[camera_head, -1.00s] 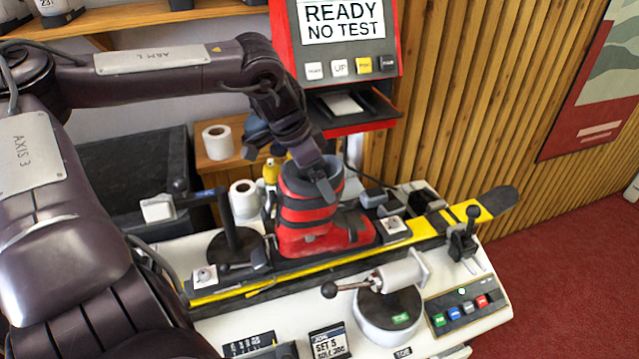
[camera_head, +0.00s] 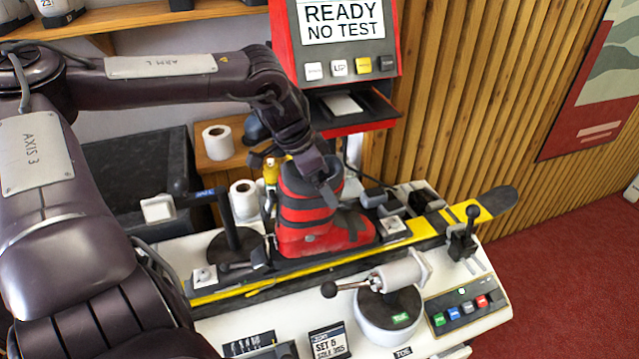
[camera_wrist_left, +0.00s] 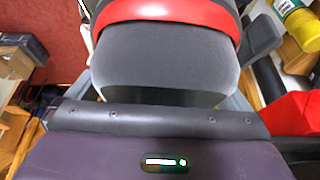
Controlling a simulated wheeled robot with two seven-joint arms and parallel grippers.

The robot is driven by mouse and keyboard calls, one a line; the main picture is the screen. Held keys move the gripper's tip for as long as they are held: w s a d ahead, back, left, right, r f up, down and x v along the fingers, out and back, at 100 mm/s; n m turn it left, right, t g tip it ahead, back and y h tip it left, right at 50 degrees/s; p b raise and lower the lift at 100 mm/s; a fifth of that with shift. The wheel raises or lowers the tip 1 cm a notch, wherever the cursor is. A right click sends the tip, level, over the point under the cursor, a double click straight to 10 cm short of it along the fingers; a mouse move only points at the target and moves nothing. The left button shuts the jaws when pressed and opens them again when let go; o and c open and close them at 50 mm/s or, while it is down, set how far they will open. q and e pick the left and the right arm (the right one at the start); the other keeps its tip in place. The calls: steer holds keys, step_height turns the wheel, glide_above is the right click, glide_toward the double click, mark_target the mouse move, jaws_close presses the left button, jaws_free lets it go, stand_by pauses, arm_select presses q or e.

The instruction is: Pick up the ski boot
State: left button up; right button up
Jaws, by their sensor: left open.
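The red and black ski boot (camera_head: 312,238) stands upright on the yellow and black ski (camera_head: 220,291) clamped along the bench. My left gripper (camera_head: 298,180) is at the top of the boot's cuff, with one finger in front of the shaft and another part behind it at the left. It is open. In the left wrist view the boot's grey cuff and red band (camera_wrist_left: 165,12) fill the upper middle, close to the gripper body; the fingertips are hard to make out there. My right gripper is not in view.
A red test machine (camera_head: 395,45) stands behind the boot. White rolls (camera_head: 244,199) and a lamp-like stand (camera_head: 228,225) are at its left. A white cylinder on a round base (camera_head: 388,325) and a lever (camera_head: 463,238) are in front and right.

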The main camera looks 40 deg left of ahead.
arm_select(q)
steer(key=shift+c, duration=0.4)
steer(key=c, duration=0.7)
steer(key=shift+w+r, duration=0.1)
steer(key=shift+c, duration=1.1)
steer(key=shift+r, duration=0.15)
